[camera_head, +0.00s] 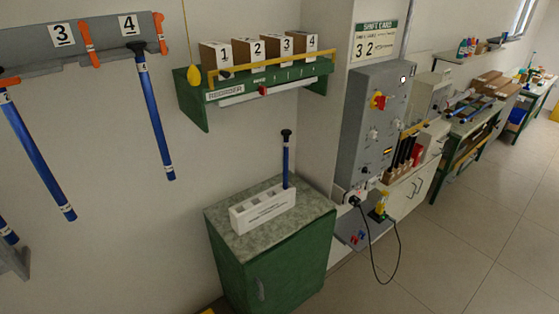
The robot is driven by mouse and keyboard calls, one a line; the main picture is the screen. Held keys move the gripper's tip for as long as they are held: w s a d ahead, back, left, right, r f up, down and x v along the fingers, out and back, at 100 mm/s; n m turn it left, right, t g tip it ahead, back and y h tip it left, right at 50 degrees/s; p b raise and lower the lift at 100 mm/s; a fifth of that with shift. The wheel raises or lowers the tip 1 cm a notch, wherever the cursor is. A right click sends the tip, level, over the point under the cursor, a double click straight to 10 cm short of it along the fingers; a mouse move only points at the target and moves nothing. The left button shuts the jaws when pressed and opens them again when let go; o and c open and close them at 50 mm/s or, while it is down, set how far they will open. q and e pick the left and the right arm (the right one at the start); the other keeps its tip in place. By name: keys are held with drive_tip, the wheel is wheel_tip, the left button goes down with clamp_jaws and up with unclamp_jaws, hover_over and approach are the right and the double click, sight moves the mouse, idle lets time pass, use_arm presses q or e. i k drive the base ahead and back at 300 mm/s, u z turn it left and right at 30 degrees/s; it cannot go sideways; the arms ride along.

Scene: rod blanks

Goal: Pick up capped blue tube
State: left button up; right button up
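A slim blue tube (286,163) with a black cap stands upright in a white block rack (262,209) on top of a green cabinet. Its lower end is hidden in the rack's right end. Another blue tube (157,120) with a black top hangs slightly tilted under label 4 on a grey wall rail (105,40). A third blue tube (38,160) hangs tilted at the left, its top near an orange clip. A blue piece (8,235) is cut off at the left edge. Neither of my grippers is in view.
The green cabinet (268,262) stands against the wall under a green shelf (262,85) with several numbered boxes. A grey control panel (375,125) and a hanging black cable (384,265) are to its right. Open floor (470,255) lies at the lower right.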

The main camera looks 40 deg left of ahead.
sight(285, 133)
drive_tip(key=u, duration=0.6)
drive_tip(key=i, duration=0.85)
drive_tip(key=u, duration=0.9)
